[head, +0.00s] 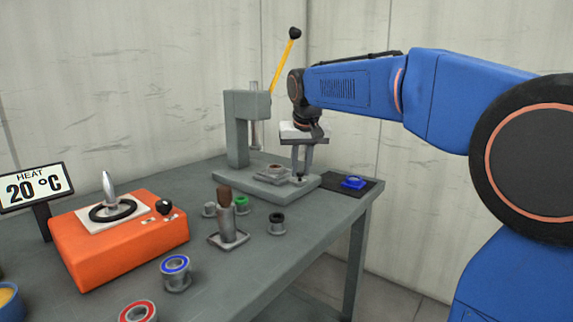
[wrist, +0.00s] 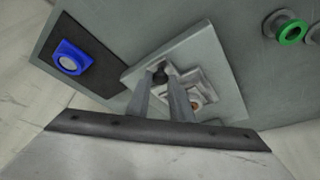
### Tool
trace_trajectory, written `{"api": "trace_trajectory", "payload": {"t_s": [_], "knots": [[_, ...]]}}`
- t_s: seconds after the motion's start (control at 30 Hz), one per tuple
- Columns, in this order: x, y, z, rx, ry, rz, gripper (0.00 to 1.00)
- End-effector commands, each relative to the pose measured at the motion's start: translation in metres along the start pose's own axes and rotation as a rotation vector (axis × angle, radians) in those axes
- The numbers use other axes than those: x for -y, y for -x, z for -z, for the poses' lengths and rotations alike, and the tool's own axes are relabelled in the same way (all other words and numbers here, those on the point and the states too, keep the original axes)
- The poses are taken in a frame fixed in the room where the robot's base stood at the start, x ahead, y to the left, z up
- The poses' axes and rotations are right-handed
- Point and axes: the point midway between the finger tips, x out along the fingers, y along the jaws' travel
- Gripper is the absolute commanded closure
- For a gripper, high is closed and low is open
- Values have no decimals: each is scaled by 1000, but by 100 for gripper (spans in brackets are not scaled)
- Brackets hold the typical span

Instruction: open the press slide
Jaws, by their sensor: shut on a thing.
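The grey press (head: 237,130) stands at the back of the table, with a yellow lever (head: 284,65) tipped by a black ball raised up and to the right. Its slide (head: 273,172) is a small plate with a round opening on the press base (head: 265,187); it also shows in the wrist view (wrist: 205,87). My gripper (head: 300,177) points down at the right end of the base. In the wrist view its fingers (wrist: 164,78) are closed on a small dark knob (wrist: 160,69) beside the slide. The fingers hide part of the slide.
A dark mat (head: 345,189) with a blue part (head: 353,183) lies right of the press. An orange heater (head: 118,235) stands at the left. The table's right edge is close to the mat.

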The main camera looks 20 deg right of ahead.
Motion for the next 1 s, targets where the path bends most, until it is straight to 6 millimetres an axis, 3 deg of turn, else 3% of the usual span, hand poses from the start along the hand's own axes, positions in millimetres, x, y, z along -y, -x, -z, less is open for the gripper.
{"api": "trace_trajectory", "payload": {"t_s": [0.2,0.57,0.6,0.63,1.0], "knots": [[-20,9,-17,-4,-1,-1,100],[-21,9,-19,-3,0,0,100],[-21,9,-19,-3,0,0,71],[-21,9,-19,-3,0,0,64],[-20,11,-19,-2,0,0,62]]}}
